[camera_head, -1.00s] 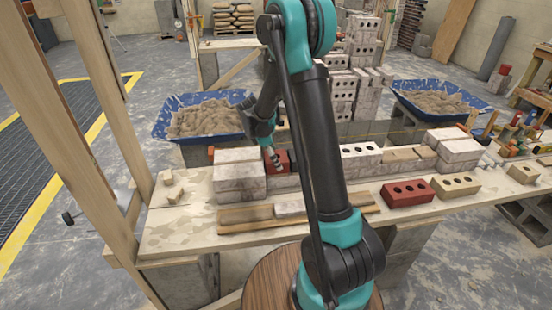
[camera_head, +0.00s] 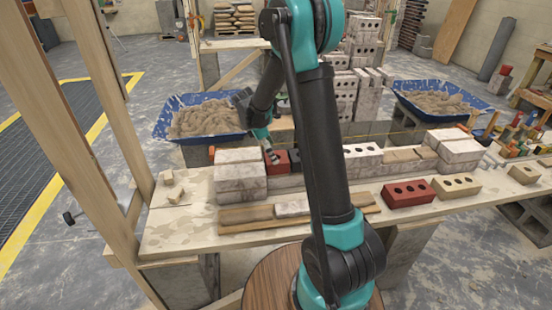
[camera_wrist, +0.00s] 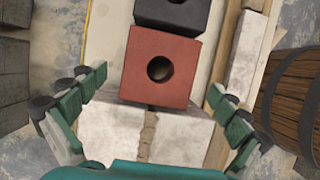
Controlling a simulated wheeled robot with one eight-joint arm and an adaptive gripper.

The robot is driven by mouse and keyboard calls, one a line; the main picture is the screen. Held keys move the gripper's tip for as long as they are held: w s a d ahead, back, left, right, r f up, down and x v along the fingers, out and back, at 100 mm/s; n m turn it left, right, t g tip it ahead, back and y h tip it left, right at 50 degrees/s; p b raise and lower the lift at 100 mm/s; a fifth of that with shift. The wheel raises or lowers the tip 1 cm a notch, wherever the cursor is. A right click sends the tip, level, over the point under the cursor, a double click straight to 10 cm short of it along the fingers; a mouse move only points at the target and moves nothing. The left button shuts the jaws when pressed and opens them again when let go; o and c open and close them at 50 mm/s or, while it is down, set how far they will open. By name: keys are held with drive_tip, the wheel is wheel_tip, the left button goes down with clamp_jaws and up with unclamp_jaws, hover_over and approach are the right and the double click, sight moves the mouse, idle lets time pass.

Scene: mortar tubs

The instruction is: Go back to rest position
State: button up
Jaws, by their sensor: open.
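My gripper (camera_head: 271,154) is at the left part of the wall on the bench in the head view, beside a red brick (camera_head: 282,162). In the wrist view my gripper (camera_wrist: 158,82) is open, its fingers spread wide on both sides. The red brick (camera_wrist: 150,86) with one round hole showing lies between and beyond the fingertips, with a gap on each side. Pale bricks (camera_wrist: 182,138) lie nearer the wrist. A dark brick (camera_wrist: 172,14) adjoins the red one at the top.
A stack of pale bricks (camera_head: 240,185) stands just left of the gripper. Blue mortar tubs (camera_head: 160,128) stand behind the bench on both sides. Loose red (camera_head: 408,200) and tan bricks (camera_head: 456,190) lie at the front right. A wooden post (camera_head: 110,130) rises at left.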

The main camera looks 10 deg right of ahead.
drive_tip(key=v, duration=0.7)
drive_tip(key=shift+r, duration=0.2)
drive_tip(key=s+d+f+m+t+y, duration=0.1)
drive_tip(key=s+d+m, duration=0.1)
drive_tip(key=s+m, duration=0.4)
drive_tip(key=s+d+f+m+t+y, duration=0.1)
drive_tip(key=s+m, duration=0.5)
drive_tip(key=s, duration=0.6)
drive_tip(key=s+d+f+m+t+y, duration=0.2)
drive_tip(key=s+d+m, duration=0.3)
drive_tip(key=s, duration=0.4)
drive_tip(key=shift+d+f+m+y, duration=0.15)
drive_tip(key=shift+f+m+y, duration=0.15)
drive_tip(key=shift+f+m, duration=0.15)
